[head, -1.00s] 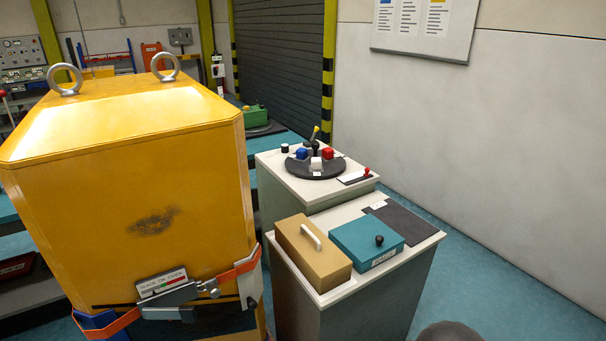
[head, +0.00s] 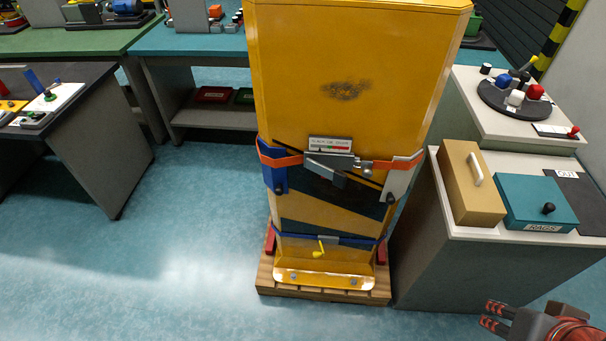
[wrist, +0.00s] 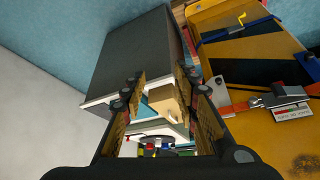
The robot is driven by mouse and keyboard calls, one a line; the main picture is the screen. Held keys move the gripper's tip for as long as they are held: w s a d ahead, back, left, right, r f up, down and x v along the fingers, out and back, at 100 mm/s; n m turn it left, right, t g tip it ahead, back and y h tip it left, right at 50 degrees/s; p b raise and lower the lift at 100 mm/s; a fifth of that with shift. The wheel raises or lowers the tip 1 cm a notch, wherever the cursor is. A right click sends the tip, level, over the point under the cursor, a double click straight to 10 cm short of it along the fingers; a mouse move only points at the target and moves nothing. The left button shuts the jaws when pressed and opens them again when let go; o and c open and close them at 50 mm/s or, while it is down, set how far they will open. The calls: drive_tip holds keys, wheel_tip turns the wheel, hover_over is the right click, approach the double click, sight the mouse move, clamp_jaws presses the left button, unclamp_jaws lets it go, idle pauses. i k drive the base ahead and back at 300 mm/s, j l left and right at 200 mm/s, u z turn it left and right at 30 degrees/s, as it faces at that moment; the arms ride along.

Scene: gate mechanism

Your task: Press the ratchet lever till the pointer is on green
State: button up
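The yellow block (head: 345,60) stands upright, with an orange strap (head: 280,157) around its front. A grey metal ratchet lever (head: 327,172) sits mid-strap, under a small plate marked slack, ok and over (head: 330,144) with red and green on it. The pointer is too small to read. My gripper (head: 487,315) is low at the right in the head view, well apart from the lever. Its fingers (wrist: 163,108) are spread in the wrist view, with nothing held.
A grey cabinet (head: 455,275) stands right of the block, bearing a tan box (head: 462,185) and a teal box (head: 530,203). The block stands on a wooden pallet (head: 268,278). A blue strap (head: 300,236) with a yellow crank (head: 319,250) is lower. Floor is clear in front and left.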

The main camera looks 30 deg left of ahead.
sight(339, 179)
drive_tip(key=u, duration=1.35)
